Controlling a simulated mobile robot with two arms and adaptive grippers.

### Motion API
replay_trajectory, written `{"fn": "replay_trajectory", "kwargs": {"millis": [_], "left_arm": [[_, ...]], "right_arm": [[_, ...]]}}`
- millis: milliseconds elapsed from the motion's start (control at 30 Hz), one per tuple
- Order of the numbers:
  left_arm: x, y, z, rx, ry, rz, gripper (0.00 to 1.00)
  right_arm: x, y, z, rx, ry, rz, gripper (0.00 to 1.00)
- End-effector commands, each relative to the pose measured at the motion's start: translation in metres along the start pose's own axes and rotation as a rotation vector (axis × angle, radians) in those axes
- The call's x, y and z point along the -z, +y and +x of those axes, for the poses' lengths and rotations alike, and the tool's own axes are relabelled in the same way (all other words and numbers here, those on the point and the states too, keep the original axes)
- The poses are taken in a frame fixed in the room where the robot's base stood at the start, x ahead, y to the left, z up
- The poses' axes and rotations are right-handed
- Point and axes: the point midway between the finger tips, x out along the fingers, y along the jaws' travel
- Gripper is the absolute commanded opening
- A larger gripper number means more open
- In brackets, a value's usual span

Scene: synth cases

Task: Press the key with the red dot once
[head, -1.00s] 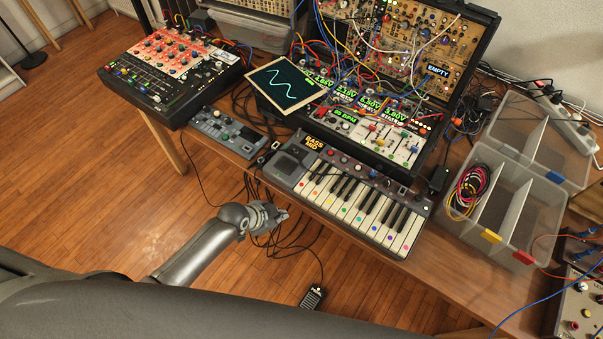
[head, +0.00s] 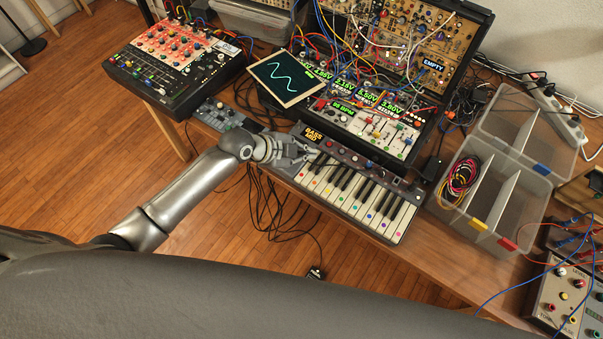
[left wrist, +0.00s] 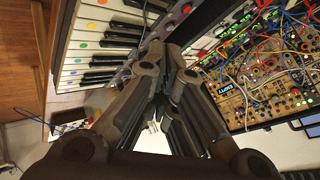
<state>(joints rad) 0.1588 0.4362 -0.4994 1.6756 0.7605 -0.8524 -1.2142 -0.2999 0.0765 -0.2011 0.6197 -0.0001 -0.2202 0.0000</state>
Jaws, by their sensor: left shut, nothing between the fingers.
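The keyboard (head: 345,195) lies on the table's front edge, with a coloured dot on each white key. The dots are tiny; the key with the red dot (head: 303,176) appears to be at the left end. My left gripper (head: 311,153) is shut and empty, over the keyboard's left panel near the "BASS MID" label, just behind the leftmost keys. I cannot tell its height above them. In the left wrist view its shut fingers (left wrist: 160,103) fill the middle, with some dotted keys (left wrist: 80,50) at upper left. My right gripper is out of view.
The modular synth case (head: 395,125) with patch cables stands behind the keyboard, a tilted screen (head: 283,78) at its left. A red-topped mixer (head: 165,65) is at far left, a small grey device (head: 220,117) nearer. A clear divided bin (head: 490,200) is on the right.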

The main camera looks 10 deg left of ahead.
Motion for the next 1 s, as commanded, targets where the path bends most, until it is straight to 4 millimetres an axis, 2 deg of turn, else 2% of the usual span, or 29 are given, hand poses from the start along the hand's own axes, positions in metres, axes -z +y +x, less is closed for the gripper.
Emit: {"fn": "replay_trajectory", "kwargs": {"millis": [267, 700, 1000], "left_arm": [[-0.011, 0.012, 0.016, -0.001, 0.000, -0.002, 0.00], [-0.042, 0.042, 0.057, 0.000, -0.002, -0.001, 0.00], [-0.044, 0.044, 0.061, 0.001, 0.000, -0.002, 0.00]], "right_arm": [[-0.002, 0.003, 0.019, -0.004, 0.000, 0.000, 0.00], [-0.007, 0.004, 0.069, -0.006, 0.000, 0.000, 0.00], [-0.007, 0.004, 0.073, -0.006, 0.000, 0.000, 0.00]]}}
